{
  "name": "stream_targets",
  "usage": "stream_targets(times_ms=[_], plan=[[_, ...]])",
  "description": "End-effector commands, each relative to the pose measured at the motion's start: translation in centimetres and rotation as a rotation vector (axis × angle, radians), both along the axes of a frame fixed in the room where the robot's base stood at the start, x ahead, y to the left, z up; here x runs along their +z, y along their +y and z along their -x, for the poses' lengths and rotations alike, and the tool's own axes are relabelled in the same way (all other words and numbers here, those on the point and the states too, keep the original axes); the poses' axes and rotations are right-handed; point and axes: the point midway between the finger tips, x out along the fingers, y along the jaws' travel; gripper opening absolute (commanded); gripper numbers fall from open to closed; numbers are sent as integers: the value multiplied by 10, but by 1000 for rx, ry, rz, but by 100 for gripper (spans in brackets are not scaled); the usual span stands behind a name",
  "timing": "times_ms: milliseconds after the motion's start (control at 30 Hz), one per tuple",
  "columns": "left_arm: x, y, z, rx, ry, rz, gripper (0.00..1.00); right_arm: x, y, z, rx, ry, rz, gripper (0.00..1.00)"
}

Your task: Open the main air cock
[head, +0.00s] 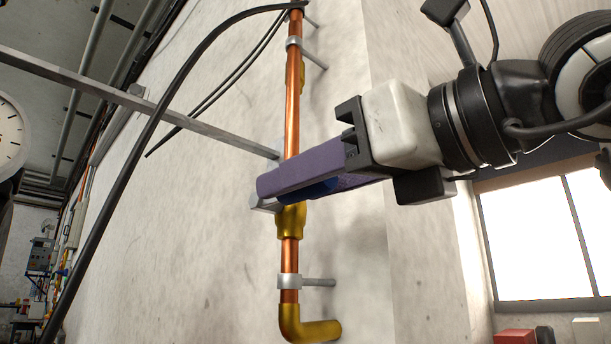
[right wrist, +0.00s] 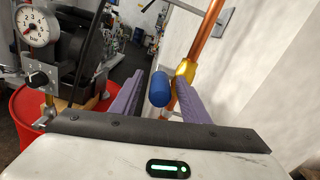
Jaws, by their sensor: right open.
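The main air cock is a brass valve (head: 291,221) on a vertical copper pipe (head: 290,258), with a blue handle (head: 325,188) partly hidden behind my fingers. My right gripper (head: 262,192) reaches in from the right, its purple fingers across the pipe at the valve. In the right wrist view the blue handle (right wrist: 159,88) stands between the two open fingers (right wrist: 160,92), closer to the right one. A gap shows between the handle and the left finger; contact on the right side is unclear. The brass body (right wrist: 186,70) shows just beyond the right finger. My left gripper is not in view.
The pipe runs close to a pale wall (head: 215,240), held by clamps (head: 289,282). A grey bar (head: 130,100) and a black hose (head: 135,150) cross at the left. The right wrist view shows a pressure gauge (right wrist: 38,27) and a red drum (right wrist: 25,110) at the left.

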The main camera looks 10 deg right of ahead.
Motion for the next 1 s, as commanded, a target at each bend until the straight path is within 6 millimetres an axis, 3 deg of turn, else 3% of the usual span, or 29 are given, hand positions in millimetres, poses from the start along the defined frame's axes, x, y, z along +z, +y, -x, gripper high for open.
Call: stream_targets(times_ms=[267,500,767,1000], plan=[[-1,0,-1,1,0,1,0,0,1,-1,0,0,0,40],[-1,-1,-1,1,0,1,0,0,1,-1,0,0,0,0],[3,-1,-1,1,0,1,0,2,1,0,1,7,5,0],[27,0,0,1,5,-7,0,17,1,-1,1,77,56,0]])
